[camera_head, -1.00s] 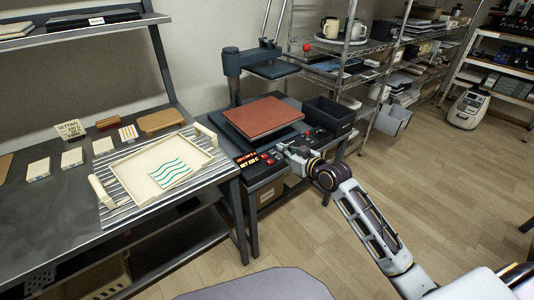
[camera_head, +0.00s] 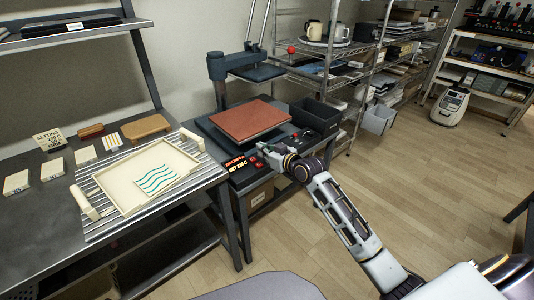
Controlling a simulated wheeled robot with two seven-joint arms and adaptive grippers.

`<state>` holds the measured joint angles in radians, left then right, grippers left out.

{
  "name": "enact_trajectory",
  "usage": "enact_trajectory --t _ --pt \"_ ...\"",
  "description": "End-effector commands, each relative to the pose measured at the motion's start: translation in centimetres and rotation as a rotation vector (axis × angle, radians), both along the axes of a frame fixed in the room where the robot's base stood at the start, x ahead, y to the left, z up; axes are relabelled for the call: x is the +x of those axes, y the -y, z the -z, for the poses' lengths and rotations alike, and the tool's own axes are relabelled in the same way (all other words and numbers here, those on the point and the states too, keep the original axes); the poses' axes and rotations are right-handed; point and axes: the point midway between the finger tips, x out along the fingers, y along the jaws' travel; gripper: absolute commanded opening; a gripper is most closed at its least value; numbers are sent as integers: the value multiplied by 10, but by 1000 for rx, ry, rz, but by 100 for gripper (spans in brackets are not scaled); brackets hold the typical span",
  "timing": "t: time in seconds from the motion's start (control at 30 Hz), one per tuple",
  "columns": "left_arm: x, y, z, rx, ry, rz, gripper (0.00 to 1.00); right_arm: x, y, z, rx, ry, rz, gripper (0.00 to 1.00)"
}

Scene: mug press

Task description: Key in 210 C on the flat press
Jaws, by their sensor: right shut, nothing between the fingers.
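The flat press has a dark swing-away head (camera_head: 258,72) and a flat reddish-brown pad (camera_head: 249,121) on its lower plate. Its control panel with a lit red display (camera_head: 237,167) is at the front edge. The display reads something like "SET 220 C", but the text is small and hard to read. My right gripper (camera_head: 264,149) is shut and empty at the panel, just right of the display, over or near the buttons; I cannot tell whether it touches one. The fingertips partly hide the buttons. My left gripper is out of view.
A cream tray (camera_head: 122,206) with a wavy teal print (camera_head: 156,179) lies on the left table. A "setting" card (camera_head: 49,139) and several small blocks stand behind it. A black bin (camera_head: 315,114) sits right of the press. The floor (camera_head: 400,190) at right is clear.

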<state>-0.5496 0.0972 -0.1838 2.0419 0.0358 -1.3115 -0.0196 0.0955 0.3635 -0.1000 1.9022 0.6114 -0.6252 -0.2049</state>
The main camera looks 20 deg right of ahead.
Motion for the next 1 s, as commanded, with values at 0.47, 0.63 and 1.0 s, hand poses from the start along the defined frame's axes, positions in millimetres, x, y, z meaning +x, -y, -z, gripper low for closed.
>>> enact_trajectory --t 0.47,0.63,1.0 --pt "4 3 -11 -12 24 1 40 38 -13 10 1 1 1 0" --pt "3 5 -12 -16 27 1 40 46 -17 20 0 -1 0 0" --pt "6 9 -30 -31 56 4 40 45 -16 50 1 0 1 0"
